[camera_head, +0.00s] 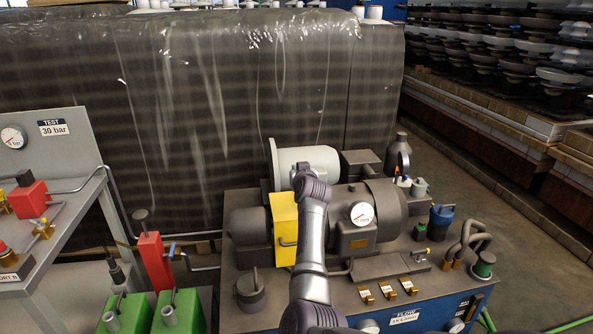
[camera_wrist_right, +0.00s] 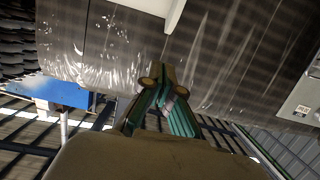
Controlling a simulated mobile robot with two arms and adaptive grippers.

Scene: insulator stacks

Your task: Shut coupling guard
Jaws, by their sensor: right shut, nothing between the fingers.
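The yellow coupling guard (camera_head: 283,218) sits between the dark cylinder on the left and the larger dark motor-like body on the right of the machine. Its yellow face is upright, and a small grey handle (camera_head: 287,244) shows low on it. My right arm crosses in front of its right side, so how far it stands open is unclear. My right gripper (camera_wrist_right: 160,78) shows in the wrist view with its green fingers together and empty. The guard is not seen in that view. In the head view the right fingers are hidden beyond my wrist. My left gripper is not in view.
Hoses (camera_head: 470,238) stand at the right. A red post (camera_head: 155,262) and green blocks (camera_head: 180,312) are at the left. A wrapped stack (camera_head: 200,100) blocks the back.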

